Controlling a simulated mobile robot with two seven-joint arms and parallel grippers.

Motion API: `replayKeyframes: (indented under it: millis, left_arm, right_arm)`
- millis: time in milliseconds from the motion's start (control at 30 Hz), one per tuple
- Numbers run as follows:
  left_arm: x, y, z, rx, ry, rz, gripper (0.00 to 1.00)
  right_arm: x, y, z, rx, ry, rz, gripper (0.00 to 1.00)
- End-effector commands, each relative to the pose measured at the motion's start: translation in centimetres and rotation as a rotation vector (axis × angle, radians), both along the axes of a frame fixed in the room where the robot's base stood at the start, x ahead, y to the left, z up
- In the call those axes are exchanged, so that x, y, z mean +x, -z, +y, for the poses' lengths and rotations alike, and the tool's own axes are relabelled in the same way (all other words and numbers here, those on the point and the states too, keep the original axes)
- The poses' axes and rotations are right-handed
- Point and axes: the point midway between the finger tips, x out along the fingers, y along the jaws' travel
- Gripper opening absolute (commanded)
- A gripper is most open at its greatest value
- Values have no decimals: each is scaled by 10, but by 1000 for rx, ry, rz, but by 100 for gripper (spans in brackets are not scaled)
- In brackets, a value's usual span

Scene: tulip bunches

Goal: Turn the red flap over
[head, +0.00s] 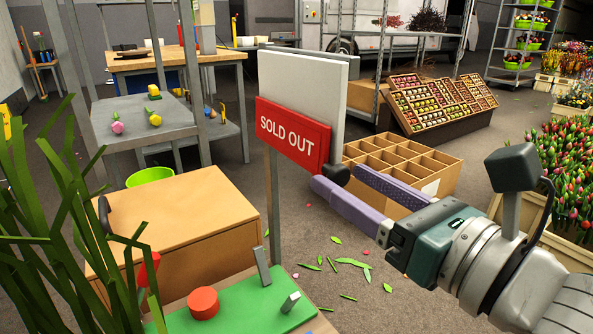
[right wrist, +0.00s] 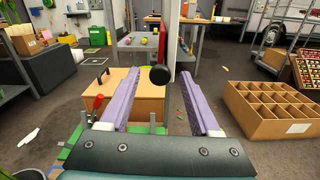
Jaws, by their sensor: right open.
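The red flap (head: 293,134) reads SOLD OUT and hangs upright across the lower front of a white sign board (head: 300,85) on a grey post (head: 273,205). A black round knob (head: 337,174) sits at its lower right corner. In the right wrist view the flap (right wrist: 162,48) shows edge-on, with the knob (right wrist: 160,77) in front of it. My right gripper (head: 341,180) is open, its purple fingertips on either side of the knob. In the right wrist view the fingers (right wrist: 159,76) show gaps on both sides, without clear contact. My left gripper is not in view.
A brown box (head: 180,205) and a green board (head: 245,305) with a red cylinder (head: 203,303) stand below left of the sign. A divided carton (head: 437,186) stands behind my right gripper. Green leaves (head: 60,220) fill the left edge. Leaf scraps lie on the floor.

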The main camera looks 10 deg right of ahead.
Motion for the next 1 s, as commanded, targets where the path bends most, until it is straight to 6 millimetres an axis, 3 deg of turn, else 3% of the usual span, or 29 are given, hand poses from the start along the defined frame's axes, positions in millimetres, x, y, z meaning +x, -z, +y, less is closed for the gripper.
replayKeyframes:
  millis: [67, 600, 1000]
  left_arm:
    - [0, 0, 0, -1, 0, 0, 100]
    - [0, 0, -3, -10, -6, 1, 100]
    - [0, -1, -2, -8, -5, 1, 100]
  right_arm:
    - [0, 0, 0, 0, 0, 0, 59]
    - [0, 0, 0, 0, 0, 0, 0]
    - [-1, -1, 1, 15, 0, 5, 0]
